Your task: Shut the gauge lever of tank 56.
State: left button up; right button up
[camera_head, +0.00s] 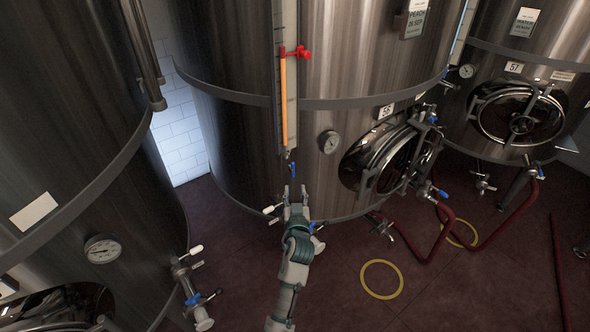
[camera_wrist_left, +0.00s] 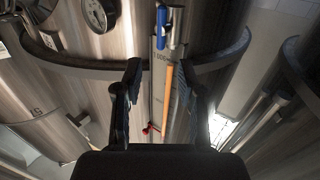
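Tank 56 (camera_head: 235,140) is the big steel tank in the middle, with its number plate (camera_head: 386,111) above the round hatch. Its sight gauge (camera_head: 284,100), a strip with an orange column, runs down the front. A small blue lever (camera_head: 292,169) sits at the gauge's lower end, roughly in line with the strip. The blue lever (camera_wrist_left: 161,17) also shows at the top of the left wrist view, beyond the fingertips. My left gripper (camera_head: 296,189) is open and empty, just below the lever and apart from it. My right gripper is out of view.
A red fitting (camera_head: 303,52) is high on the gauge. A dial (camera_head: 329,142) and the hatch (camera_head: 385,160) are right of it. A white-handled valve (camera_head: 270,209) is low, close to the left gripper. A yellow ring (camera_head: 381,279) and red hoses (camera_head: 440,235) lie on the floor.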

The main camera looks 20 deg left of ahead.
aim_at(293, 169)
pick_arm(q)
jog(key=x, duration=1.1)
jog(key=shift+s, duration=0.1)
grip_shut()
